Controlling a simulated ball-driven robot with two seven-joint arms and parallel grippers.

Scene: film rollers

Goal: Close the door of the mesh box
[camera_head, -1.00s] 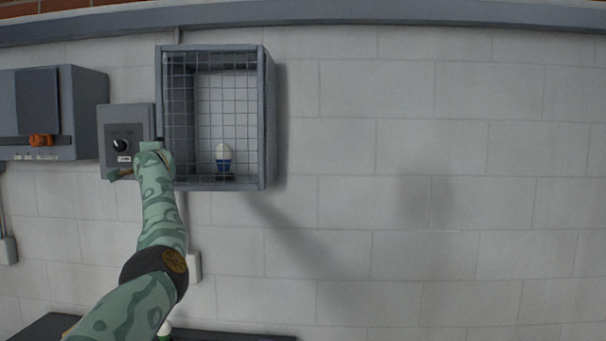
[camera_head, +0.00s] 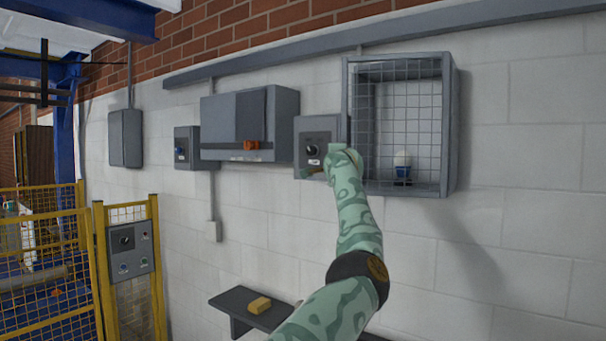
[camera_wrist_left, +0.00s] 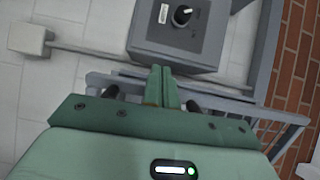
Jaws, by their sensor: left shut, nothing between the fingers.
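The mesh box (camera_head: 453,130) is a grey wall-mounted frame on the right in the head view. Its wire mesh door (camera_head: 425,115) lies across the front, and I cannot tell if a small gap remains. A white and blue egg-shaped object (camera_head: 402,168) stands inside, behind the mesh. My left gripper (camera_head: 338,158) is at the box's lower left edge, in front of the switch box. In the left wrist view its fingers (camera_wrist_left: 161,84) are together and empty, with a grey box edge (camera_wrist_left: 275,113) behind them. Contact is unclear. My right gripper is not in view.
A grey switch box with a black knob (camera_head: 313,150) is directly left of the mesh box; it also shows in the left wrist view (camera_wrist_left: 180,30). A larger grey cabinet (camera_head: 270,110) hangs further left. Below is a dark shelf (camera_head: 235,300) with a yellow block (camera_head: 259,305). Yellow fencing (camera_head: 98,270) stands left.

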